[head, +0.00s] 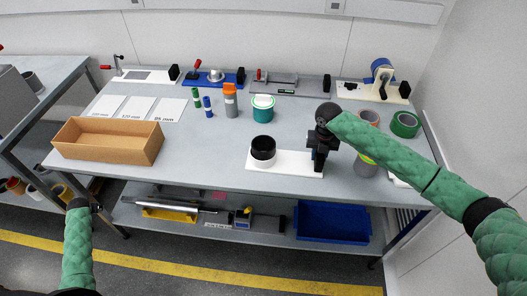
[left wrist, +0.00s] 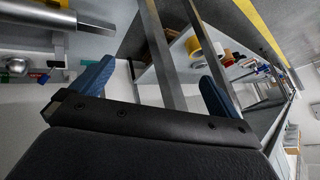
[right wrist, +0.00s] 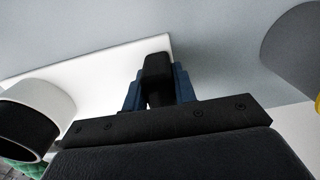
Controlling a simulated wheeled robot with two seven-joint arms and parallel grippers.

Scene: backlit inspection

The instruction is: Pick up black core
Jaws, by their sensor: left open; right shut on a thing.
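The black core (head: 263,153) is a short open-topped cylinder, standing on a white board (head: 290,169) near the table's front edge. My right gripper (head: 318,160) points down at the board's right end, apart from the core. In the right wrist view its blue fingers are shut on a black block (right wrist: 157,72) at the white board (right wrist: 100,78). The cylinder beside it at the left (right wrist: 30,120), with a pale side and black opening, looks like the core. My left gripper (left wrist: 157,88) is open and empty, low in front of the table.
An open cardboard box (head: 108,150) stands at the table's left. Fixtures line the back. Below are a shelf with a blue bin (head: 332,222). The table between box and board is clear.

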